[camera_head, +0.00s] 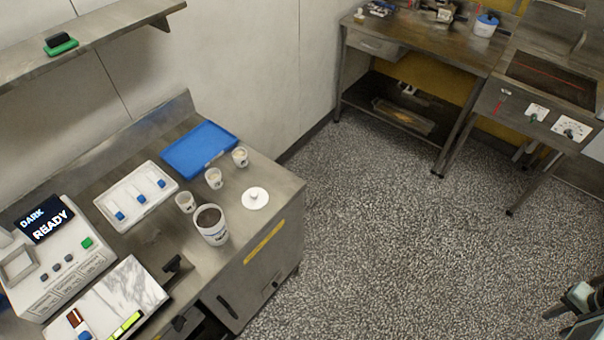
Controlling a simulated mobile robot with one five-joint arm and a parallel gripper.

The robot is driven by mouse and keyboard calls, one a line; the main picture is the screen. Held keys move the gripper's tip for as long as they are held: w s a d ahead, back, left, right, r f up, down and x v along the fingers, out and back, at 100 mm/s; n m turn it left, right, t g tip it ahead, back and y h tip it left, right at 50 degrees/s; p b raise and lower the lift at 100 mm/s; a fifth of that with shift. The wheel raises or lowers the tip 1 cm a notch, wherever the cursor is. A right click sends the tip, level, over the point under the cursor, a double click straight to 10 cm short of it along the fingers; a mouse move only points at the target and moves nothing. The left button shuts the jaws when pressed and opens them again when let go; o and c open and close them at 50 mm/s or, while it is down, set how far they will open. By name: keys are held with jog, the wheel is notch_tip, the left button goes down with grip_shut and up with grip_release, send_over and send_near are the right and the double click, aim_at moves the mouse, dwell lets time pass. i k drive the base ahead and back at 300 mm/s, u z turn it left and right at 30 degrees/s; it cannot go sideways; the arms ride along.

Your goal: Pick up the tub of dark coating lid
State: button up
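The lid (255,199) is a white round disc with a small raised knob. It lies flat on the steel counter, near the front edge. The tub of dark coating (212,226) is a white tub standing upright and open to its left, with dark brown coating inside. The lid is apart from the tub. A dark and pale-green part (580,299) at the lower right picture edge may be my gripper, cut off by the frame. It is far from the lid, over the floor side, and its fingers cannot be made out clearly.
Several small white cups (214,178) stand just behind and left of the lid. A blue tray (199,149) and a white tray (137,196) lie farther back. A machine reading DARK READY (48,226) stands left. The speckled floor (390,220) is clear.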

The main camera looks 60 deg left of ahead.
aim_at(255, 198)
jog(key=u, duration=0.05)
jog(key=i, duration=2)
jog(key=u, duration=5.4)
jog(key=i, duration=1.05)
jog(key=z, duration=0.1)
